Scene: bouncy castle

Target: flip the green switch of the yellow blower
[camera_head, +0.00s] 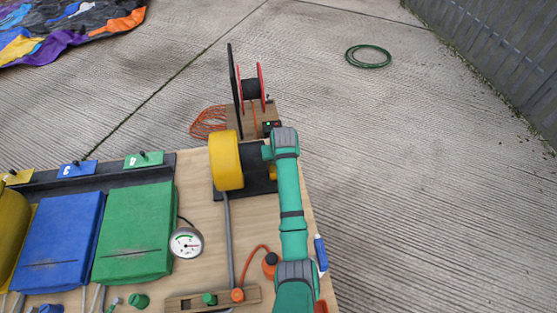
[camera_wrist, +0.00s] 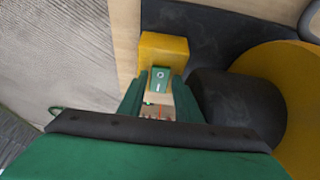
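The yellow blower (camera_head: 226,160) stands on a dark base near the far right corner of the wooden bench. Its yellow switch box (camera_head: 273,173) is mostly hidden behind my arm in the head view. In the wrist view the yellow box (camera_wrist: 163,48) carries the green switch (camera_wrist: 160,77), a small plate with a pale mark. My gripper (camera_wrist: 160,92) points at this switch, its two green fingers apart on either side with a gap between them. Whether they touch the switch cannot be told. The blower's drum (camera_wrist: 285,105) is close on the right. My gripper's fingertips are hidden in the head view.
A cable reel (camera_head: 251,89) stands on a wooden stand behind the blower, beside coiled orange cable (camera_head: 208,122). Blue (camera_head: 60,240) and green (camera_head: 135,232) bags and a gauge (camera_head: 187,243) lie left. A green hose coil (camera_head: 368,56) lies on open concrete.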

